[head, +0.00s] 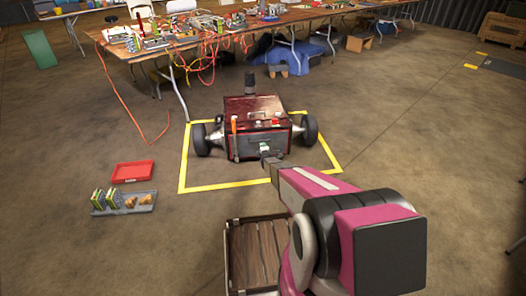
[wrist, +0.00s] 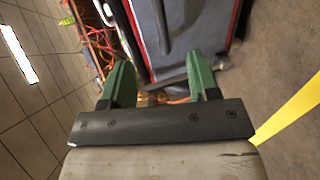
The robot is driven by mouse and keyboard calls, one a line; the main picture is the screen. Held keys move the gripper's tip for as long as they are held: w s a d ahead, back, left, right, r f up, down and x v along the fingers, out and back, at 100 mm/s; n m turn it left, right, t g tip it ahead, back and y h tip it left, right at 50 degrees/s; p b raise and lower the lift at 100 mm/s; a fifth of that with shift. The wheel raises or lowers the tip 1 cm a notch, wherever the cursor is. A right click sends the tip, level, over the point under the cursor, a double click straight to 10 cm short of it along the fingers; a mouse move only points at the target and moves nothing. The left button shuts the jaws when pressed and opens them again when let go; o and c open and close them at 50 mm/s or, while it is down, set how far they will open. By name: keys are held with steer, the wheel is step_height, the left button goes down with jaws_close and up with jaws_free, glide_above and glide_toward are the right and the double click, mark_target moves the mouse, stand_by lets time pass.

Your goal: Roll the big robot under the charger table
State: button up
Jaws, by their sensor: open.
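The big robot (head: 255,115) is a dark red box with black wheels on both sides, standing inside a yellow taped square. The charger table (head: 140,52) is a long wooden folding table behind it, apart from it. My gripper (head: 264,150) is at the front face of the big robot, low and near its middle. In the wrist view my gripper (wrist: 160,78) has two green fingers spread apart. The big robot's grey panel with red edges (wrist: 190,35) and dark bars lies just beyond them. I cannot tell whether the fingers touch it.
Chargers and orange cables (head: 205,50) cover the table and hang to the floor on its left. A red tray (head: 132,172) and a grey tray (head: 148,205) with small items lie left of the square. Blue bundles (head: 285,60) lie under the table.

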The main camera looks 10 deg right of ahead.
mark_target(260, 141)
steer(key=shift+x, duration=6.5)
steer(key=shift+w+f, duration=0.1)
jaws_close()
